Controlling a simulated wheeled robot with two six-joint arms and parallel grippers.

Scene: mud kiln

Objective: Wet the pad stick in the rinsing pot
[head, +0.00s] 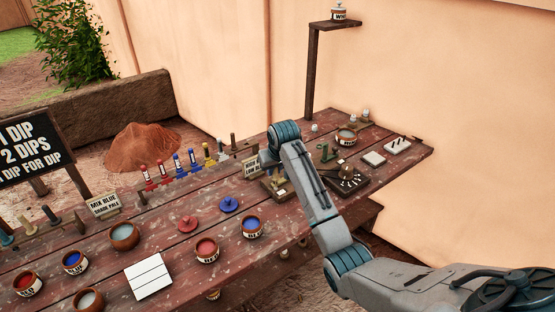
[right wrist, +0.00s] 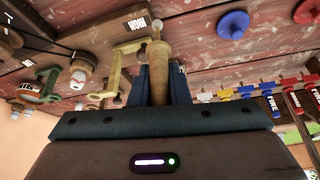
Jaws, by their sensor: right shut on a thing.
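My right gripper (right wrist: 160,78) is shut on a tan wooden stick (right wrist: 158,62) with a pale knob at its end, probably the pad stick. In the head view my right gripper (head: 272,166) is mostly hidden by my arm, above a small yellowish stand (head: 279,188). That stand, hook-shaped, shows beside the stick in the wrist view (right wrist: 113,72); whether they touch I cannot tell. A labelled pot of greyish liquid (head: 346,134), likely the rinsing pot, is at the back right, apart from the gripper; its label is hard to read. My left gripper is not in view.
A dark tray with a round brown thing (head: 346,175) lies right of my arm. A green stand (head: 326,153) is near the pot. Paint pots, red (head: 187,223) and blue (head: 229,204) discs and a white board (head: 148,276) lie left. A shelf post (head: 312,75) rises behind.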

